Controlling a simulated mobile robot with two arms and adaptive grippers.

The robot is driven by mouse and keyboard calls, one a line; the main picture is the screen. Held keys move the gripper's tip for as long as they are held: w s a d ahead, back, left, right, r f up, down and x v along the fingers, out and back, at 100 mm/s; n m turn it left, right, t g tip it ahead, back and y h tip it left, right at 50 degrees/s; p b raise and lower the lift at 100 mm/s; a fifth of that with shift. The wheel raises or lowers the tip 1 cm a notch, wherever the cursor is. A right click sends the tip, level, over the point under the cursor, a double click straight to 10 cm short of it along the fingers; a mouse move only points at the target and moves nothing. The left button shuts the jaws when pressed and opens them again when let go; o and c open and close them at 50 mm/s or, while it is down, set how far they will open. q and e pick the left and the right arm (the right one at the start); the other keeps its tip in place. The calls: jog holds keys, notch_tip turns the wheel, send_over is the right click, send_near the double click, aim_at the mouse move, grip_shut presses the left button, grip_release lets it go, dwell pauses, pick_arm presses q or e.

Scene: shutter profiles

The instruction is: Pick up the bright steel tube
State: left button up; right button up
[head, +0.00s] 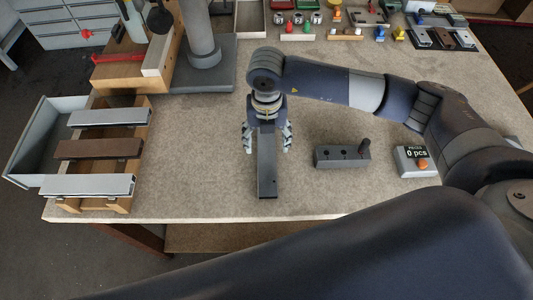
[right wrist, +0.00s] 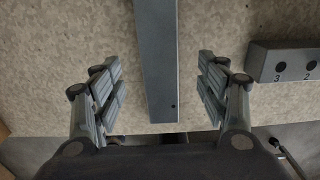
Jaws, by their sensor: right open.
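I cannot tell for sure which piece is the bright steel tube. Two bright silver profiles, one at the back (head: 110,117) and one at the front (head: 88,185), lie on the wooden rack at the left, with a brown profile (head: 98,149) between them. A grey bar (head: 266,178) lies on the bench under my right gripper (head: 267,148). In the right wrist view the bar (right wrist: 158,70) runs between the spread fingers of the gripper (right wrist: 160,88), with gaps on both sides. The right gripper is open and empty. My left gripper is not in view.
A grey block (head: 340,158) with numbered holes and a dark upright peg stands right of the bar. A counter box (head: 415,161) reading 0 pcs is farther right. A grey stand (head: 205,70), trays and small parts are at the back. The bench between rack and bar is clear.

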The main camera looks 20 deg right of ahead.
aim_at(266, 155)
jog(key=shift+f, duration=0.3)
notch_tip(266, 155, down, 5)
jog(key=p, duration=0.2)
jog(key=shift+s+a+r+p, duration=0.1)
jog(key=shift+s+r+p, duration=0.05)
jog(key=shift+p, duration=0.25)
jog(key=shift+f, duration=0.35)
jog(key=c, duration=1.5)
jog(key=shift+c, duration=0.5)
jog(key=shift+r, duration=0.1)
